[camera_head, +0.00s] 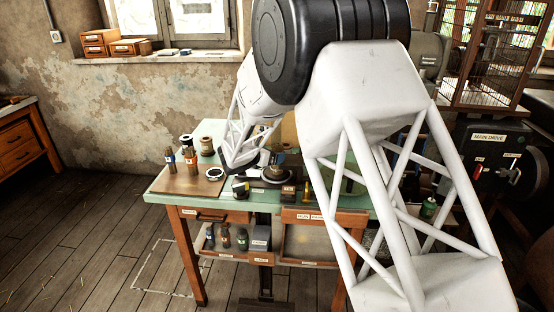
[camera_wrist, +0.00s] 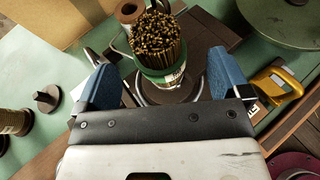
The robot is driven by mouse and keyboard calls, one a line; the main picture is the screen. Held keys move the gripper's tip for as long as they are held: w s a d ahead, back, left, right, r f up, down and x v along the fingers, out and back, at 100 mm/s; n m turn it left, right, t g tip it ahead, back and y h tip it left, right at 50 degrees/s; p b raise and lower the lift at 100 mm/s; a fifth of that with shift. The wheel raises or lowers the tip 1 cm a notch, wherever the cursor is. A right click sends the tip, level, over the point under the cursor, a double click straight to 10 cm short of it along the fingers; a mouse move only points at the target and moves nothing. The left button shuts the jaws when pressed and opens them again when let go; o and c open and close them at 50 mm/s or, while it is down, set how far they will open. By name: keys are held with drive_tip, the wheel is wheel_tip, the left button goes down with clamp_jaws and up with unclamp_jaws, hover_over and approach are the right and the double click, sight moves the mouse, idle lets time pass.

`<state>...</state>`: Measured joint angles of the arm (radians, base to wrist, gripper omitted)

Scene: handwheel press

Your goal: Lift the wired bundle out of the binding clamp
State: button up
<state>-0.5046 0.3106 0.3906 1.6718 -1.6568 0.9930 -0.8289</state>
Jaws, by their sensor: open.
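The bundle of thin brown sticks (camera_wrist: 157,42) stands between my gripper's blue finger pads in the wrist view, its cut ends towards the camera. A green and white band (camera_wrist: 165,78) wraps it below the ends. My gripper (camera_wrist: 162,78) is open, with a pad on either side and a visible gap at the right pad. The bundle's lower part and the clamp's hold on it are hidden; a dark brown block (camera_wrist: 205,38) and curved grey metal (camera_wrist: 140,88) show around it. In the head view my gripper (camera_head: 268,172) is over the bench, mostly hidden by my arm.
A yellow-handled tool (camera_wrist: 277,82) lies right of the right finger. A spool (camera_wrist: 15,122) and a dark knob (camera_wrist: 47,100) stand left. A round green disc (camera_wrist: 285,18) is at upper right.

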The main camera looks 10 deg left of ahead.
sight(275, 150)
drive_tip(key=shift+x, duration=2.3)
drive_tip(key=shift+c, duration=0.3)
drive_tip(key=c, duration=1)
drive_tip(key=shift+s+a+r, duration=0.35)
drive_tip(key=shift+s+r, duration=0.1)
drive_tip(key=shift+r, duration=0.15)
drive_tip(key=r+v, duration=0.2)
drive_tip(key=v, duration=1.2)
drive_tip(key=shift+w+d, duration=0.1)
